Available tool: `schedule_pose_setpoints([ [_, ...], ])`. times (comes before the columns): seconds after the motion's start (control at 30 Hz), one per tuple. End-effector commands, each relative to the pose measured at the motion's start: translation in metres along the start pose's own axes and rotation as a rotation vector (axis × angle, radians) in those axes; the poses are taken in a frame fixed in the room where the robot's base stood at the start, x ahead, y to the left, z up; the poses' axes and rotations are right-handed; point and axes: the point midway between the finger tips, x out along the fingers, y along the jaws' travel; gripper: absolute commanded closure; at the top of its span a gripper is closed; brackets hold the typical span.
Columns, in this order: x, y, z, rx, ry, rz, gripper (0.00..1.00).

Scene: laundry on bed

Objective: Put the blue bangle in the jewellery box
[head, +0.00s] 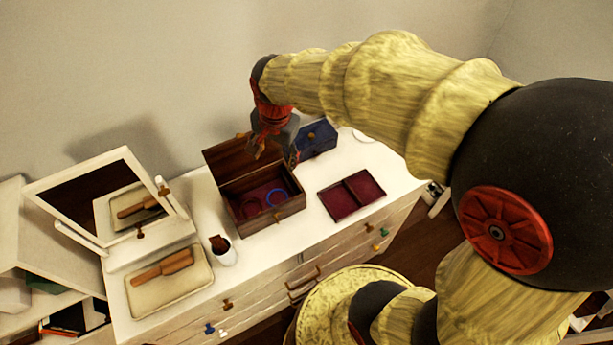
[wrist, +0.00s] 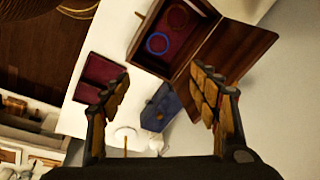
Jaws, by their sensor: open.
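The blue bangle (head: 275,197) lies inside the open wooden jewellery box (head: 278,212), on its dark red lining. It also shows in the wrist view (wrist: 158,43) near the box's end wall. The box (wrist: 140,42) has its lid raised and tilted back. My gripper (head: 276,155) is open and empty, above the back right part of the box near the lid. In the wrist view its two fingers (wrist: 160,86) are spread wide, with the bangle beyond them and nothing between them.
A red bangle (wrist: 177,18) lies in the box beside the blue one. A red-lined two-compartment tray (head: 328,205) lies right of the box. A small blue box (head: 317,140) stands behind.

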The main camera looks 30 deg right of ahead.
Motion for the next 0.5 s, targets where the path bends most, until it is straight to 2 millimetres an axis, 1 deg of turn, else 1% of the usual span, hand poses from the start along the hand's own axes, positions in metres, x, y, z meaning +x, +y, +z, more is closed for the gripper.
schedule_pose_setpoints([
  [0.03, -0.023, 0.009, 0.006, -0.082, 0.022, -0.028, 0.39],
  [0.1, -0.049, 0.024, 0.015, -0.214, 0.051, -0.057, 0.39],
  [0.2, -0.081, 0.046, 0.029, -0.401, 0.100, -0.093, 0.39],
  [0.33, -0.111, 0.076, 0.049, -0.629, 0.169, -0.124, 0.39],
  [0.4, -0.121, 0.090, 0.058, -0.733, 0.204, -0.133, 0.39],
  [0.5, -0.129, 0.105, 0.068, -0.846, 0.241, -0.137, 0.39],
])
